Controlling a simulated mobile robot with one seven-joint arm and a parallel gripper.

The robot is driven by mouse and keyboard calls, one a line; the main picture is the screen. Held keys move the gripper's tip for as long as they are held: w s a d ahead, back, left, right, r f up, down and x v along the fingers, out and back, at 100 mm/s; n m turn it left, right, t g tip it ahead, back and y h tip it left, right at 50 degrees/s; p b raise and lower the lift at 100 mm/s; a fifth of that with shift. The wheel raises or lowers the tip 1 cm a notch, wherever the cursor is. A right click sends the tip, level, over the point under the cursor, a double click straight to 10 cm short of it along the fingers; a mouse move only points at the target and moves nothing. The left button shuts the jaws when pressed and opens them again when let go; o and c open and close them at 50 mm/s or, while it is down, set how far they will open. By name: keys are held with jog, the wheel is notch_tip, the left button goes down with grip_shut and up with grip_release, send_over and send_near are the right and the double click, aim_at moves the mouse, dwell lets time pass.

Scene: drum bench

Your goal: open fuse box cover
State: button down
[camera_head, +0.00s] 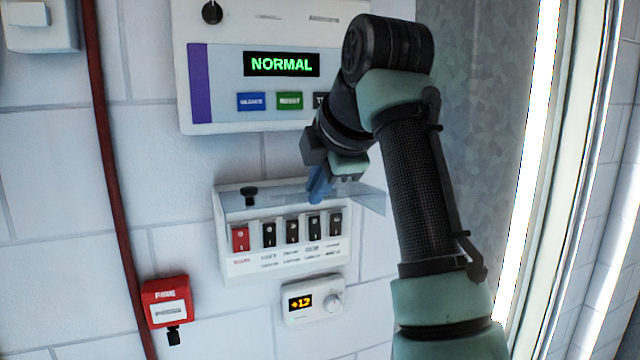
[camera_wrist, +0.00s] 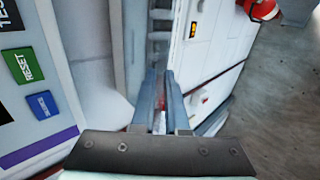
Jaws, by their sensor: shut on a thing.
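The fuse box (camera_head: 225,262) is a white wall box in the middle of the head view. It has a row of one red and several black switches. Its clear cover (camera_head: 368,198) sticks out from the upper part of the box, tilted away from the wall, and the switches show below it. My gripper (camera_head: 319,190) has its blue fingers shut on the clear cover, above the right-hand switches. In the wrist view, the two fingers (camera_wrist: 161,80) are close together, and the thin clear cover is hard to make out there.
A control panel (camera_head: 220,90) reading NORMAL is on the wall above the fuse box. A small thermostat (camera_head: 315,300) is below it. A red fire call point (camera_head: 167,302) and a dark red pipe (camera_head: 107,150) are to the left.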

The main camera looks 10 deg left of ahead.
jog(key=shift+a+f, duration=0.25)
jog(key=shift+f, duration=0.05)
jog(key=c, duration=1.3)
grip_release()
jog(key=shift+w, duration=0.1)
jog(key=shift+o, duration=1.2)
jog(key=shift+w+a+f, duration=0.1)
jog(key=shift+w, duration=0.1)
jog(key=shift+s, duration=0.1)
jog(key=b+v, duration=0.5)
jog(key=v, duration=0.8)
jog(key=shift+b, duration=0.3)
jog(key=shift+d, duration=0.25)
